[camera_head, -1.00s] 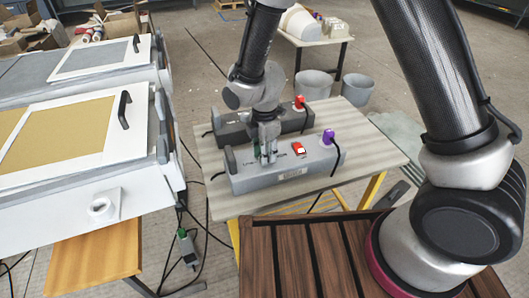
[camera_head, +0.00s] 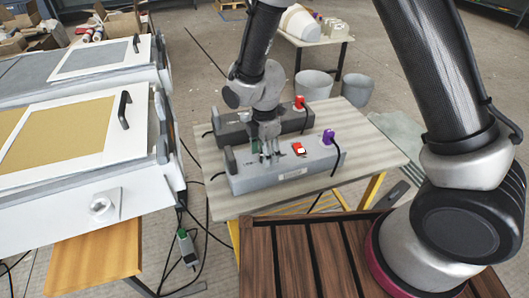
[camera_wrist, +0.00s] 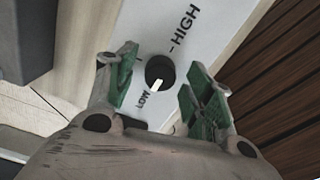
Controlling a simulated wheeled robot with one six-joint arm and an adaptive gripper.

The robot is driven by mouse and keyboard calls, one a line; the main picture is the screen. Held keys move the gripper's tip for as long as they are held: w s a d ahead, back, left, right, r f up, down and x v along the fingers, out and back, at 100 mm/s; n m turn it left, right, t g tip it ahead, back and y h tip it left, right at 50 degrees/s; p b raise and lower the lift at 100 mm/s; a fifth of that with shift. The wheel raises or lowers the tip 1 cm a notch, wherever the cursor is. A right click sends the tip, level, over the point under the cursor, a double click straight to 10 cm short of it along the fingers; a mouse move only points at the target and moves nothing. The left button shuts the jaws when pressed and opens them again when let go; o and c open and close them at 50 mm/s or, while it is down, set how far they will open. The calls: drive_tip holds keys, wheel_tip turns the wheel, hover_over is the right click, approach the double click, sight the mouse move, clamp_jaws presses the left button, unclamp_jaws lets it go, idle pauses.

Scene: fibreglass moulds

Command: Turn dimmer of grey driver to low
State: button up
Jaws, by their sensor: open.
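The light grey driver (camera_head: 270,177) lies along the front of the table, with a red switch (camera_head: 299,149) and a purple plug (camera_head: 328,137). My gripper (camera_head: 267,156) hangs over its left half, pointing down. In the wrist view, the round black dimmer knob (camera_wrist: 160,71) sits on the pale panel between HIGH and LOW marks. Its white pointer faces the LOW lettering (camera_wrist: 143,98). My gripper's green-padded fingers (camera_wrist: 163,82) are open, one on each side of the knob with visible gaps. In the head view, the gripper hides the knob.
A darker grey driver (camera_head: 233,134) with a red plug (camera_head: 299,102) stands close behind. The table (camera_head: 372,150) is clear on the right. White moulds (camera_head: 60,195) stand at left. A slatted wooden surface (camera_head: 310,262) is in front. Black cables hang at the table's left.

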wheel_tip(320, 180, up, 12)
drive_tip(key=shift+f, duration=0.15)
idle(0.4)
drive_tip(key=s+d+r+m+t, duration=0.1)
drive_tip(key=s+d+r+m, duration=0.4)
drive_tip(key=d, duration=0.6)
drive_tip(key=s+d+r+m+t, duration=0.2)
drive_tip(key=s+d+r+m, duration=0.4)
drive_tip(key=d+r+m, duration=0.2)
drive_tip(key=s+d+r+m+t, duration=0.1)
drive_tip(key=s+d+r+m, duration=0.4)
drive_tip(key=d+m, duration=0.5)
drive_tip(key=d+r, duration=0.1)
drive_tip(key=d, duration=0.3)
drive_tip(key=shift+s+r, duration=0.25)
drive_tip(key=shift+r, duration=0.15)
